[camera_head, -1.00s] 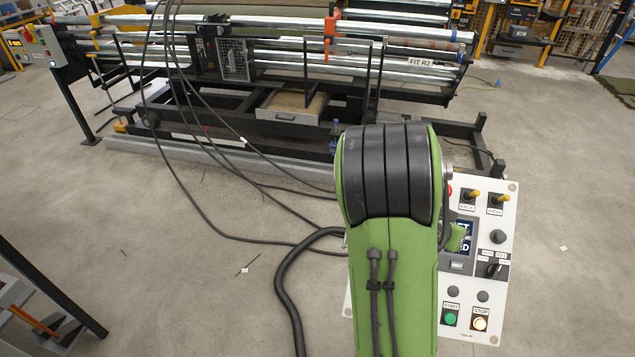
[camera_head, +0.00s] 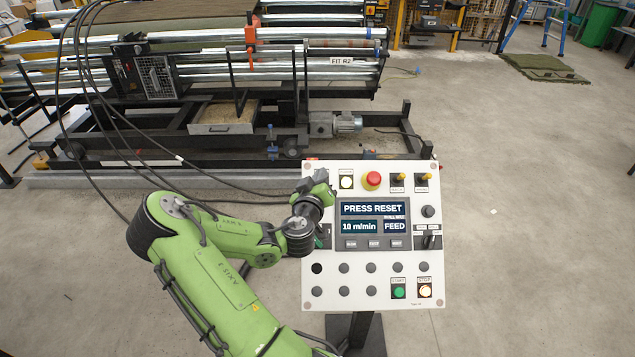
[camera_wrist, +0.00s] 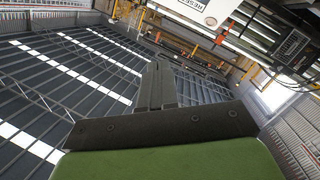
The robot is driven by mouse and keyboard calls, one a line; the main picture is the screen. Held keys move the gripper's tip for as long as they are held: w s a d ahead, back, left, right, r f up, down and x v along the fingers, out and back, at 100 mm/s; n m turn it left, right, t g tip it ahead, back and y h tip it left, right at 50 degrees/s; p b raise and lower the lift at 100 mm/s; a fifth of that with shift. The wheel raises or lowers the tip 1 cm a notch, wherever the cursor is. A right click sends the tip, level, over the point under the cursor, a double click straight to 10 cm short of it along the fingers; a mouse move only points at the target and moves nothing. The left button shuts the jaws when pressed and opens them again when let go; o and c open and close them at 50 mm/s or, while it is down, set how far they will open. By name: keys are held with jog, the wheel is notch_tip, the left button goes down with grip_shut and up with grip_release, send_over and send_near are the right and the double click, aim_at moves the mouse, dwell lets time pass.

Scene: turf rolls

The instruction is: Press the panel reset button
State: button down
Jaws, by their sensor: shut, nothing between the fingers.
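The white control panel (camera_head: 375,301) stands on a dark post in the head view. Its screen (camera_head: 372,209) reads "PRESS RESET", "10 m/min" and "FEED". A lit white button (camera_head: 347,182) sits at its upper left; its small label is too blurred to read in the head view. My gripper (camera_head: 318,177) is at the panel's upper left, just left of that button; I cannot tell whether it touches the panel. The wrist view shows its fingers (camera_wrist: 156,84) shut and empty, pointing up, with part of a white panel edge (camera_wrist: 195,8) above right.
A red mushroom button (camera_head: 371,180) is just right of the lit button. Yellow-tipped toggles, a green start button (camera_head: 398,291) and a lit stop button (camera_head: 424,290) are on the panel. The roller machine (camera_head: 220,130) stands behind, with cables at left.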

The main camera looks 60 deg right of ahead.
jog(key=shift+w+d+f+b, duration=0.3)
jog(key=shift+w+d+f, duration=0.1)
jog(key=shift+d+f, duration=0.6)
jog(key=shift+w+d+f+b, duration=0.3)
jog(key=shift+w+d+f, duration=0.25)
jog(key=shift+f, duration=0.7)
jog(key=shift+w+d+f+b, duration=0.3)
jog(key=shift+d+f, duration=0.65)
jog(key=shift+f, duration=0.15)
jog(key=shift+f, duration=0.1)
jog(key=shift+w+d+f+b, duration=0.15)
jog(key=shift+d+f+b, duration=0.1)
jog(key=shift+b, duration=0.15)
jog(key=shift+w+d+f+b, duration=0.1)
jog(key=shift+d+f+b, duration=0.1)
jog(key=shift+f+b, duration=0.15)
jog(key=shift+r, duration=0.1)
jog(key=shift+s+a+r, duration=0.25)
jog(key=shift+a+r, duration=0.2)
jog(key=shift+r, duration=0.15)
